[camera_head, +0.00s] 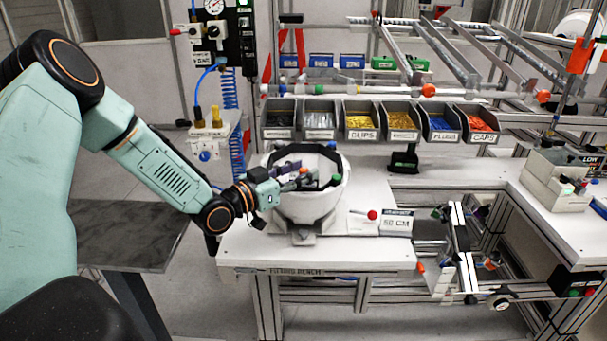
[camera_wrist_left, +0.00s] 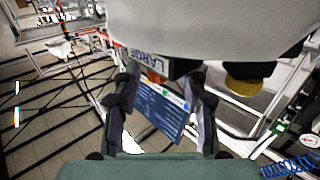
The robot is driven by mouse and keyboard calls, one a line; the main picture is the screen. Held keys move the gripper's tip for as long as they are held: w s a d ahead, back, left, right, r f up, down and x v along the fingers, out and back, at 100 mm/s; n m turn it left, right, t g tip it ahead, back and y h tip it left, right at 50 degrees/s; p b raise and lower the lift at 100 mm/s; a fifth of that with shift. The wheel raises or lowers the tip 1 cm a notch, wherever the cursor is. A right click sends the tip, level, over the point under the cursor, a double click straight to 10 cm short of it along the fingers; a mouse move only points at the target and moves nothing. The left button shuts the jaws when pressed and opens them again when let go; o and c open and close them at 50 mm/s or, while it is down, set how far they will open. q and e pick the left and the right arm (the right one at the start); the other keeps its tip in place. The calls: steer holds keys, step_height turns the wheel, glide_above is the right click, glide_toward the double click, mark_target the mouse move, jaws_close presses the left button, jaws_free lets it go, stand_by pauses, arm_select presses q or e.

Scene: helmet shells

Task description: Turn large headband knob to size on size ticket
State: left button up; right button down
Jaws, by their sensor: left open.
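A white helmet shell (camera_head: 310,205) sits open side up on a stand at the left of the bench. My left gripper (camera_head: 300,180) reaches over its rim from the left, its fingers at the shell's opening. In the left wrist view, the gripper (camera_wrist_left: 160,92) is open, with nothing clearly held between its fingers. I cannot make out the headband knob for certain. My right gripper is not in view.
A row of labelled grey bins (camera_head: 362,120) stands behind the shell. A coiled blue hose (camera_head: 234,120) hangs at the left. The white side bench (camera_head: 560,222) has free room.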

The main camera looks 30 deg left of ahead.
arm_select(q)
steer(key=shift+w+d+r, duration=0.15)
steer(key=shift+d+r, duration=0.05)
steer(key=shift+d, duration=0.1)
steer(key=shift+w+f, duration=0.15)
steer(key=shift+w, duration=0.3)
steer(key=shift+w+a+f, duration=0.15)
steer(key=shift+w, duration=0.05)
steer(key=shift+s+r, duration=0.3)
steer(key=shift+s, duration=0.15)
steer(key=c, duration=0.6)
steer(key=shift+w+f, duration=0.15)
jaws_close()
